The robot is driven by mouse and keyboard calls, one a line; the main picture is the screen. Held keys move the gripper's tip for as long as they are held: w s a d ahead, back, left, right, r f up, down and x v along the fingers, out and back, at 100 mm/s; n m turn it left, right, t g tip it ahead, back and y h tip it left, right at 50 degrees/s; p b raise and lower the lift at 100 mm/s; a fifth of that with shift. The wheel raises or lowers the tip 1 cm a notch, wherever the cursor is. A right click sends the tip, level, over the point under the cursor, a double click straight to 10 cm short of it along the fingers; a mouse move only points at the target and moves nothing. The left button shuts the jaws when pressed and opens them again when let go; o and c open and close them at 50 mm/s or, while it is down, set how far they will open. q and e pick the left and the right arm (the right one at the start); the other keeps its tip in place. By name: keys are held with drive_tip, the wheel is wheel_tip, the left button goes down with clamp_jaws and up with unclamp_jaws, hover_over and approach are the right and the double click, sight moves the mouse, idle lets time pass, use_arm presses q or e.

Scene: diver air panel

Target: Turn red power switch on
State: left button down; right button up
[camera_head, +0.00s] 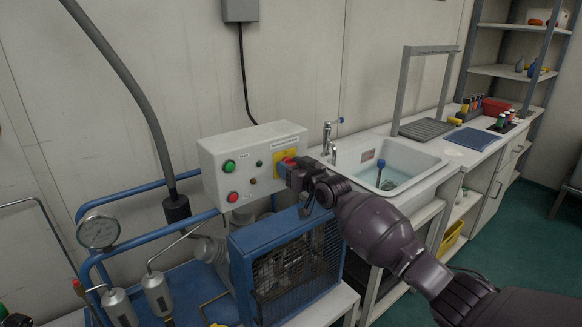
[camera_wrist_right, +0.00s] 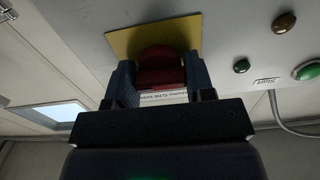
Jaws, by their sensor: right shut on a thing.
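The red power switch (camera_wrist_right: 160,68) is a red knob on a yellow plate (camera_wrist_right: 124,41) in the right wrist view. In the head view the yellow plate (camera_head: 281,156) is at the right end of a white control box (camera_head: 240,150), with a little red showing beside my gripper. My right gripper (camera_head: 293,166) is at the switch. In the right wrist view its two fingers (camera_wrist_right: 160,82) stand on either side of the red knob and are shut on it. The fingers hide part of the knob. My left gripper is not in view.
The box also carries a green button (camera_head: 229,166) and a red button (camera_head: 233,197). Below is a blue-framed compressor (camera_head: 240,262) with a pressure gauge (camera_head: 98,230) to the left. A sink (camera_head: 400,160) and counter stand to the right, partly behind my right arm.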

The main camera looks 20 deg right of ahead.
drive_tip(key=o, duration=0.9)
drive_tip(key=p+v, duration=0.2)
drive_tip(key=v, duration=0.8)
drive_tip(key=shift+s+d, duration=0.15)
drive_tip(key=shift+s, duration=0.25)
